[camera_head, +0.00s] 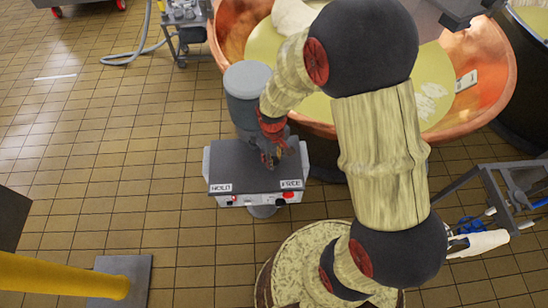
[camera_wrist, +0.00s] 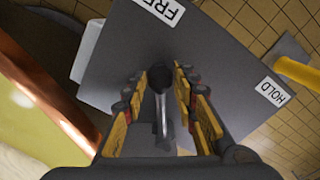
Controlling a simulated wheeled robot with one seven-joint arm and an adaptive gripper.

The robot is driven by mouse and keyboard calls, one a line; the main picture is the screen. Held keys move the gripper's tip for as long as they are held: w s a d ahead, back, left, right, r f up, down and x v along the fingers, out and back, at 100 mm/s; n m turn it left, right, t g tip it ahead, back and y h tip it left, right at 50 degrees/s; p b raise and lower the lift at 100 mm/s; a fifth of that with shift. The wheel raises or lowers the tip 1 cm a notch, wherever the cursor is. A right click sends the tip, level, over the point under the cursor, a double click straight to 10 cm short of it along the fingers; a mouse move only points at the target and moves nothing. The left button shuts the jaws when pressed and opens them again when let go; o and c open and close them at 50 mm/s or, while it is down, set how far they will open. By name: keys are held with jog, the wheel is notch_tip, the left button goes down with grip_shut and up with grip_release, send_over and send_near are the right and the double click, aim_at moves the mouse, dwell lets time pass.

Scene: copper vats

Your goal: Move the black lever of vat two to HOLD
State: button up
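The grey control box (camera_head: 250,172) stands in front of a copper vat (camera_head: 487,75), with a HOLD label (camera_head: 221,187) at its left and a FREE label (camera_head: 291,184) at its right. No vat number is readable. The black-knobbed lever (camera_wrist: 160,78) with a metal shaft shows in the wrist view and seems nearer the FREE label (camera_wrist: 165,8) than the HOLD label (camera_wrist: 272,92). My gripper (camera_head: 270,158) is over the right part of the box top. In the wrist view my gripper (camera_wrist: 160,92) is open, its yellow-padded fingers either side of the lever, with gaps showing.
A red button (camera_head: 289,195) is on the box front. A grey cylinder (camera_head: 247,82) stands behind the box. A round pale-topped drum (camera_head: 300,258) is in front, and a yellow post (camera_head: 60,275) is at lower left.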

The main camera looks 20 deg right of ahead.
jog(key=c, duration=0.6)
grip_shut()
jog(key=shift+a, duration=0.1)
jog(key=shift+s+a+m, duration=0.25)
jog(key=shift+a+m, duration=0.8)
jog(key=shift+m, duration=0.05)
jog(key=w+a+m, duration=0.1)
jog(key=a+m, duration=0.1)
jog(key=m, duration=0.1)
jog(key=a+m+p, duration=0.1)
jog(key=a+m, duration=0.2)
jog(key=w+a+m, duration=0.1)
jog(key=a+m, duration=0.1)
jog(key=a, duration=0.1)
jog(key=shift+w+a+m, duration=0.25)
jog(key=shift+w+m, duration=0.05)
jog(key=shift+m, duration=0.1)
jog(key=shift+w+a+m+p, duration=0.35)
jog(key=shift+w+a+m, duration=0.7)
jog(key=shift+m, duration=0.55)
jog(key=shift+w, duration=0.1)
jog(key=o, duration=1)
grip_release()
